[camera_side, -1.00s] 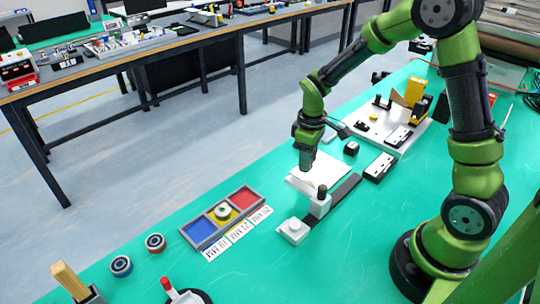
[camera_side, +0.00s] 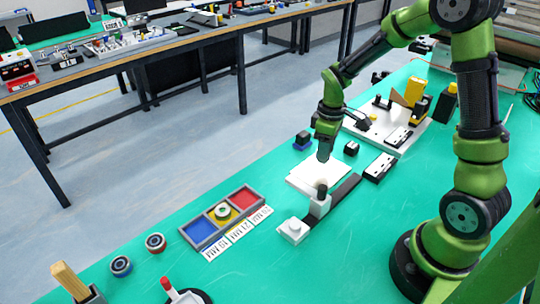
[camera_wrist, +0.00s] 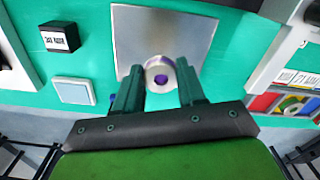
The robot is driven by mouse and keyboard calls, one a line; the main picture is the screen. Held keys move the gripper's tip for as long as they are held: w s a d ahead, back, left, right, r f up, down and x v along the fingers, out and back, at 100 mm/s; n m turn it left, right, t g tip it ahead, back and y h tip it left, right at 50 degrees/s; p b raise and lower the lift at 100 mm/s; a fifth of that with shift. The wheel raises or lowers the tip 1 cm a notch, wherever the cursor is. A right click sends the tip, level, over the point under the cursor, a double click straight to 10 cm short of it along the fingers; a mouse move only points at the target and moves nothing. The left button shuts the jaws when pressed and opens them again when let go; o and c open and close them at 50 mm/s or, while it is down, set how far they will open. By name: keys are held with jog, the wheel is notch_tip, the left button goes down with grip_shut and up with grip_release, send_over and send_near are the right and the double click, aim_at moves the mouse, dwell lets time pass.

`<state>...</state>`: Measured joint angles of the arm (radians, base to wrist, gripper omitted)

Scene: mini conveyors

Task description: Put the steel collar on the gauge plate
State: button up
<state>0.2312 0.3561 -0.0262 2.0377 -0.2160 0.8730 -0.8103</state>
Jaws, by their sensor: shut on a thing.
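My gripper (camera_wrist: 159,72) is shut on the steel collar (camera_wrist: 151,66), a pale metal ring with a purple centre, held between the fingertips in the wrist view. The gauge plate (camera_wrist: 135,28) is a flat silver-grey square behind the collar; the collar overlaps its lower edge in that view. In the side view my gripper (camera_side: 323,155) points down over the far part of the pale plate (camera_side: 302,179). The collar cannot be made out there, and I cannot tell whether it touches the plate.
A post with a black top (camera_side: 320,201) stands on a dark rail beside the plate. A dark block with a blue base (camera_side: 302,141) stands behind it. A three-colour tray (camera_side: 207,241) holding a ring lies to the left. Two more collars (camera_side: 121,266) (camera_side: 155,243) sit further left.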

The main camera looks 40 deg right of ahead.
aim_at(323, 170)
jog(key=shift+f, duration=2.2)
jog(key=o, duration=1.1)
jog(key=shift+f, duration=0.1)
jog(key=shift+c, duration=0.2)
notch_tip(323, 170, up, 12)
jog(key=shift+f, duration=0.1)
jog(key=s+a+r+m+t+y, duration=0.2)
jog(key=s+a+r+m+t, duration=0.5)
jog(key=s+a+r, duration=0.4)
jog(key=shift+s+a+r+m, duration=0.15)
jog(key=shift+s+a+m, duration=0.2)
jog(key=shift+a, duration=0.4)
